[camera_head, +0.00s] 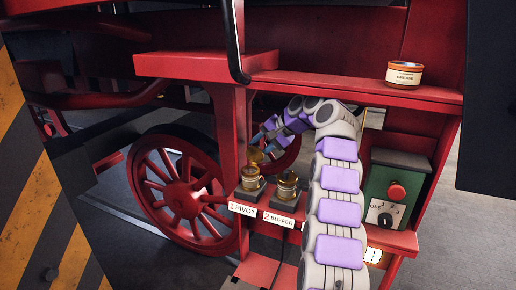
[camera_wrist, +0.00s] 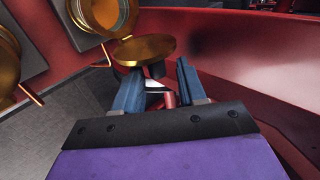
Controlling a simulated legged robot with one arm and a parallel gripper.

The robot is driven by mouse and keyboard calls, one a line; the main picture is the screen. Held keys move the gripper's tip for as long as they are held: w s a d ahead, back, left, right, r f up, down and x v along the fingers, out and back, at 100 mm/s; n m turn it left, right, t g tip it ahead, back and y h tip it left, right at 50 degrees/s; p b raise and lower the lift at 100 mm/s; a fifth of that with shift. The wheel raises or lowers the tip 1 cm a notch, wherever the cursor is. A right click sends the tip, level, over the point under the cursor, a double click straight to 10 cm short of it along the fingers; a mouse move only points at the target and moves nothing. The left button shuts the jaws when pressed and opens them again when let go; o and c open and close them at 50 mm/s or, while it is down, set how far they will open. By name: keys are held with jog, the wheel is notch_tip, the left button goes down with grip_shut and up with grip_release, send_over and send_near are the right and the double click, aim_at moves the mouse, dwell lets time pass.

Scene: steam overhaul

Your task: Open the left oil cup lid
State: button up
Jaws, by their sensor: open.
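The left oil cup (camera_head: 250,179), brass, stands on a dark base behind the "1 PIVOT" label. Its gold lid (camera_head: 255,156) appears raised and tilted above the cup, on the side towards my gripper (camera_head: 263,138). In the wrist view the round lid (camera_wrist: 146,48) stands out from the open-looking cup (camera_wrist: 98,10), just beyond my fingertips. My gripper (camera_wrist: 158,78) is open, with nothing held between its two blue fingers. The lid is close to the left finger; I cannot tell whether they touch.
The right oil cup (camera_head: 287,187) stands behind the "2 BUFFER" label (camera_head: 279,220). A grease tin (camera_head: 404,76) sits on the red shelf above. A green control box (camera_head: 388,192) with a red button is at right. A red post (camera_head: 230,130) rises beside the left cup.

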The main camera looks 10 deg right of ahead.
jog(key=s+d+r+b, duration=0.1)
jog(key=s+d+b, duration=0.3)
jog(key=s+d, duration=0.4)
jog(key=shift+s+d, duration=0.2)
jog(key=shift+d, duration=1)
jog(key=shift+f, duration=0.1)
